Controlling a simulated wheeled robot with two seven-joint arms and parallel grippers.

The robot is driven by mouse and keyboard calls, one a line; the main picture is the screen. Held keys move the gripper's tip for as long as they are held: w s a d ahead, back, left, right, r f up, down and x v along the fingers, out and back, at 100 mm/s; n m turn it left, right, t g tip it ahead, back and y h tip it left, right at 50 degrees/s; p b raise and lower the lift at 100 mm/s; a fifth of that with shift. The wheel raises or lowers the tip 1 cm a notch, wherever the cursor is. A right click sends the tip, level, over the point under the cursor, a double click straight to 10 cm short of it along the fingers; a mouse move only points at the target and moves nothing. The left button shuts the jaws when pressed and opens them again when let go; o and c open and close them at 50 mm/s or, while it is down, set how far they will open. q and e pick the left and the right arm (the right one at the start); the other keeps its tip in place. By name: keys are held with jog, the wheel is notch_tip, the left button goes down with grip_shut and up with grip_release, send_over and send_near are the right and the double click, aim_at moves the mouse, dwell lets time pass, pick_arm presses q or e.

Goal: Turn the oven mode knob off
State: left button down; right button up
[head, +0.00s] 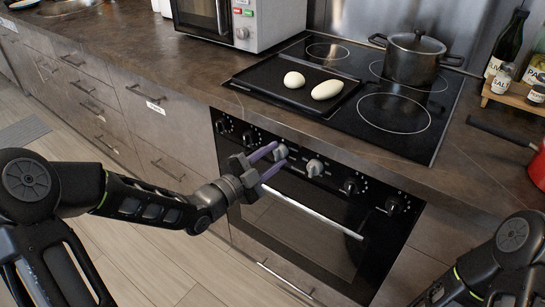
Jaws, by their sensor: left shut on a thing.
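The oven (300,236) is built into the counter front, with a dark panel and a row of several round knobs. My left gripper (277,160) is at this panel, its purple fingers on either side of a light grey knob (281,151), and it is shut on that knob. Another light grey knob (315,168) is just to the right, free of the gripper. Darker knobs sit towards both ends of the row. The knob labels are too small to read, and the held knob is partly hidden by the fingers. My right gripper is out of view.
The oven handle (312,213) runs below the knobs, under my left gripper. Above are the cooktop (394,113), a black tray (262,78) with two pale oval items, and a lidded pot (412,60). A red pan (538,167) is at the right edge.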

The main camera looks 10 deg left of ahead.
pick_arm(q)
jog(key=n, duration=0.5)
jog(key=shift+f+t+b, duration=0.1)
jog(key=shift+t+b, duration=0.2)
jog(key=shift+b, duration=0.05)
jog(key=n, duration=0.5)
jog(key=shift+d+t, duration=0.1)
jog(key=shift+t, duration=0.2)
jog(key=n, duration=0.5)
jog(key=shift+t+y, duration=0.3)
jog(key=shift+t, duration=0.1)
jog(key=n, duration=0.5)
jog(key=shift+s+y, duration=0.1)
jog(key=shift+y, duration=0.3)
jog(key=n+y+p, duration=0.1)
jog(key=n, duration=0.4)
jog(key=shift+d, duration=0.1)
jog(key=n+p, duration=0.1)
jog(key=n, duration=0.3)
jog(key=shift+y+p, duration=0.4)
jog(key=n+p, duration=0.2)
jog(key=n, duration=0.4)
jog(key=shift+d+p, duration=0.1)
jog(key=shift+p, duration=0.2)
jog(key=shift+n+y+p, duration=0.3)
jog(key=shift+n+p, duration=0.45)
jog(key=shift+n, duration=0.75)
jog(key=shift+s, duration=0.1)
